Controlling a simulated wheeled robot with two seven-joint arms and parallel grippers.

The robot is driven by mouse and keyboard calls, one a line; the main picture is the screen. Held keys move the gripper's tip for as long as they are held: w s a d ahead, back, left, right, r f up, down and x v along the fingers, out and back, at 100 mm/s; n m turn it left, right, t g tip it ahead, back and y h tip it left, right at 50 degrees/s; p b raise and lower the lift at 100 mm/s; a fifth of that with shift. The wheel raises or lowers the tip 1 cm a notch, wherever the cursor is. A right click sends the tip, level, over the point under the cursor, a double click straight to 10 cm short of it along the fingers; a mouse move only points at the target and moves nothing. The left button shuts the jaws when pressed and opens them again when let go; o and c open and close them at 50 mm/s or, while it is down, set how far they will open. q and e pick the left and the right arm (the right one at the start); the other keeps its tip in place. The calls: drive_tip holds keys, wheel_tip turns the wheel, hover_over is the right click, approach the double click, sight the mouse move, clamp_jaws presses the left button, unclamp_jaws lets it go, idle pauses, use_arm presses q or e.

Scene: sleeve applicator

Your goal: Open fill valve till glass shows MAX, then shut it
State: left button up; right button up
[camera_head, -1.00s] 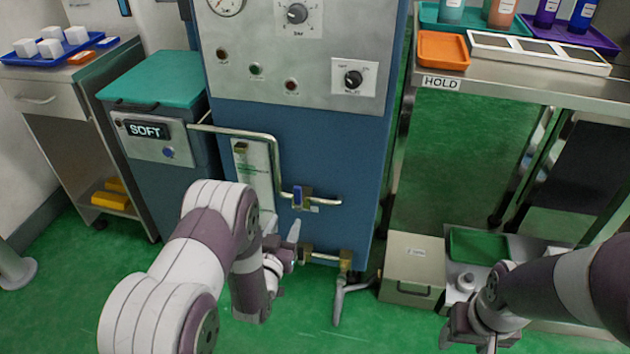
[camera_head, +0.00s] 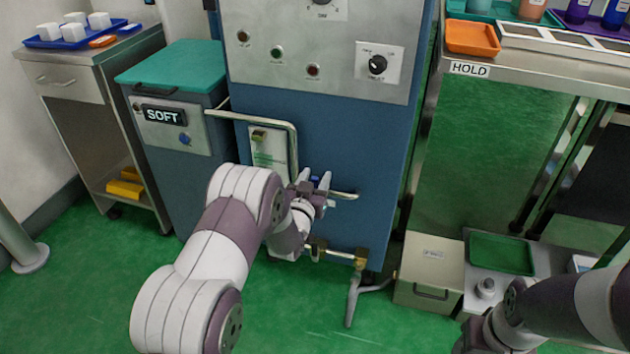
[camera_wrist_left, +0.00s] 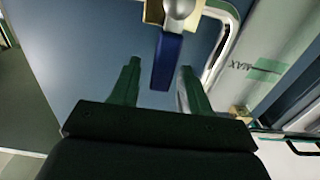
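The fill valve's blue lever (camera_wrist_left: 167,62) hangs from its brass and silver body (camera_wrist_left: 175,10) in the left wrist view, across the short pipe run. My left gripper (camera_head: 315,180) is open at the valve on the blue cabinet. In the left wrist view its two fingers (camera_wrist_left: 160,86) stand either side of the lever's free end, with a visible gap on the left side. The sight glass strip (camera_wrist_left: 285,45) has a MAX label (camera_wrist_left: 241,66) and a green mark; its liquid level is unclear. My right gripper (camera_head: 472,340) is low right, its fingers cut off.
The silver pipe (camera_head: 292,150) bends from the SOFT tank (camera_head: 175,120) to the valve. A brass lower valve (camera_head: 360,258) with a grey lever sits below my left gripper. The HOLD bench (camera_head: 520,85) stands right. Green floor (camera_head: 300,320) is clear in front.

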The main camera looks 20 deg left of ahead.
use_arm(q)
clamp_jaws()
drive_tip(key=shift+s+d+f+m+p, duration=0.15)
drive_tip(key=shift+d+f+m, duration=0.2)
drive_tip(key=shift+d+m, duration=0.8)
drive_tip(key=shift+w+d+f+m+p, duration=0.15)
drive_tip(key=shift+d+f+m, duration=0.25)
drive_tip(key=shift+m, duration=1.4)
drive_tip(key=shift+s+d+f+m+p, duration=0.25)
drive_tip(key=shift+d+m, duration=0.6)
drive_tip(key=shift+m, duration=0.6)
drive_tip(key=shift+w+f, duration=0.1)
drive_tip(key=shift+f, duration=0.05)
drive_tip(key=shift+o, duration=0.6)
unclamp_jaws()
